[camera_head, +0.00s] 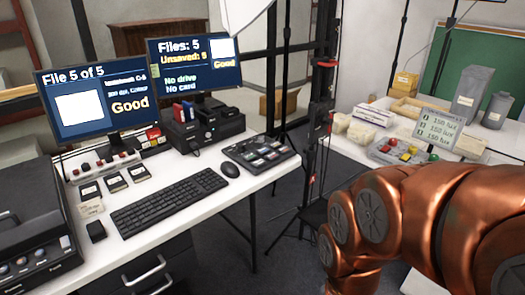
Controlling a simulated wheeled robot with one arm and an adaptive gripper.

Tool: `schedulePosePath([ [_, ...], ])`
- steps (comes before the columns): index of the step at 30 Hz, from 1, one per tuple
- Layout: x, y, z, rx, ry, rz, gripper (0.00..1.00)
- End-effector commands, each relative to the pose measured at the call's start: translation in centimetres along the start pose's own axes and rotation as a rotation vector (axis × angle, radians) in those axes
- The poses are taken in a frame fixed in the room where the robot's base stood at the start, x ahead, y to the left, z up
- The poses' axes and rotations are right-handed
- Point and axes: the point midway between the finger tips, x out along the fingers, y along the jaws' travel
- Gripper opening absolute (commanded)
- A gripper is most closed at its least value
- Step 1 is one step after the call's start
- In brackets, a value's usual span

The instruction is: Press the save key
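A key pad (261,152) with several coloured keys lies flat on the right end of the white desk. Its key labels are too small to read, so I cannot tell which one is the save key. A black keyboard (170,201) lies in the middle of the desk. The right monitor (194,64) shows a file count, an unsaved count, "No drive", "No card" and "Good". The left monitor (85,98) shows a file page marked "Good". My copper arm fills the lower right, apart from the desk. My gripper is not in view.
A mouse (230,170) lies between keyboard and pad. A black dock (205,128) with red and blue items stands behind. Several cards (114,181) lie left of the keyboard. Black stands rise right of the desk. A second table (361,148) holds boxes and a coloured-button panel (402,151).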

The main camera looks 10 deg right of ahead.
Motion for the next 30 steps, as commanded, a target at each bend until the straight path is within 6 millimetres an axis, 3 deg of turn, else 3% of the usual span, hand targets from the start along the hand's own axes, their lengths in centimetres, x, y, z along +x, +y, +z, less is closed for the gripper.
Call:
schedulePosePath([
  [10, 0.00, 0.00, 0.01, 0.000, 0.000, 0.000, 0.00],
  [30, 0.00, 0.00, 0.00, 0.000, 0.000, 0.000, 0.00],
])
